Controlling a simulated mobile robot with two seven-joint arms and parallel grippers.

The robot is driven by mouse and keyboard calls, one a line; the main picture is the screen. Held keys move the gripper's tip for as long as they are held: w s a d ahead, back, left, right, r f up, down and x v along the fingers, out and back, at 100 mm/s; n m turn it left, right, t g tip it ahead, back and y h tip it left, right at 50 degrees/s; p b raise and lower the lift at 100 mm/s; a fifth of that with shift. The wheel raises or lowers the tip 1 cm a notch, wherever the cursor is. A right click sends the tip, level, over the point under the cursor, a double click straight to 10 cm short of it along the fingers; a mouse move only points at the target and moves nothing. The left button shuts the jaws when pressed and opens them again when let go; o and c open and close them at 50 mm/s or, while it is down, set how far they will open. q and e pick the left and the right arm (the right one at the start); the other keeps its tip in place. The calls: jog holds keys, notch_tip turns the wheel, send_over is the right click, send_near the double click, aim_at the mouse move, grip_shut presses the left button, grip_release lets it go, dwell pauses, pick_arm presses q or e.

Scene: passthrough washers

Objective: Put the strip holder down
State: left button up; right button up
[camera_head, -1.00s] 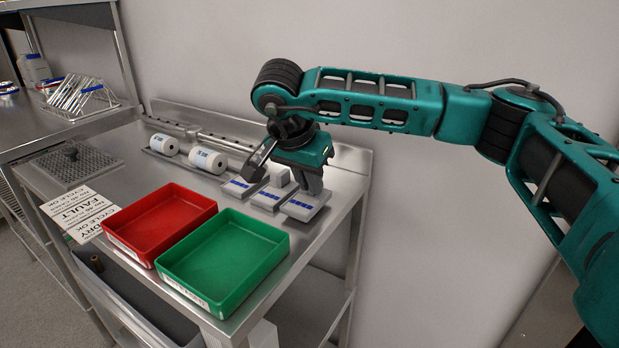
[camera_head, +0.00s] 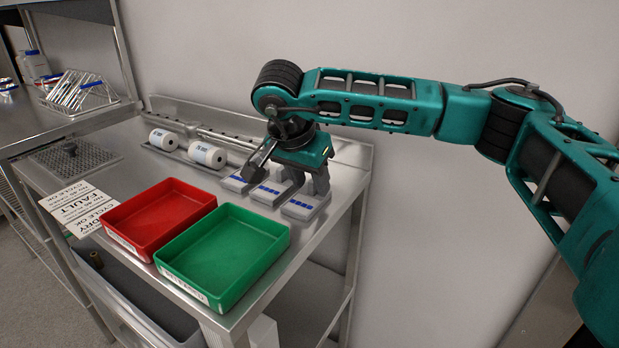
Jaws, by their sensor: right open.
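Several pale grey strip holders with blue-marked strips stand in a row on the steel table, behind the green tray. They are a left one (camera_head: 236,184), a middle one (camera_head: 266,194) and a right one (camera_head: 304,206). My right gripper (camera_head: 287,177) points down over the row. Its jaws are open, with one finger on each side of the raised grey block of the middle holder. The middle holder appears to rest on the table; whether a finger touches it I cannot tell. My left gripper is out of view.
A red tray (camera_head: 111,228) and a green tray (camera_head: 168,268) stand at the table's front. White rolls (camera_head: 207,155) lie behind, near the back rail. Printed cards (camera_head: 76,210) and a perforated plate (camera_head: 88,165) are at left. A wire rack (camera_head: 85,92) stands farther back.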

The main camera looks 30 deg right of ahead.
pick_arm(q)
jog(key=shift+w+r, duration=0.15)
pick_arm(e)
jog(key=p+v, duration=0.1)
jog(key=v, duration=0.5)
jog(key=shift+a+r, duration=0.1)
jog(key=shift+r, duration=0.1)
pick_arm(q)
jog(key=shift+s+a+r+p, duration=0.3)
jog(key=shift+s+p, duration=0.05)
pick_arm(e)
jog(key=v, duration=0.6)
jog(key=shift+r, duration=0.25)
jog(key=shift+s, duration=0.1)
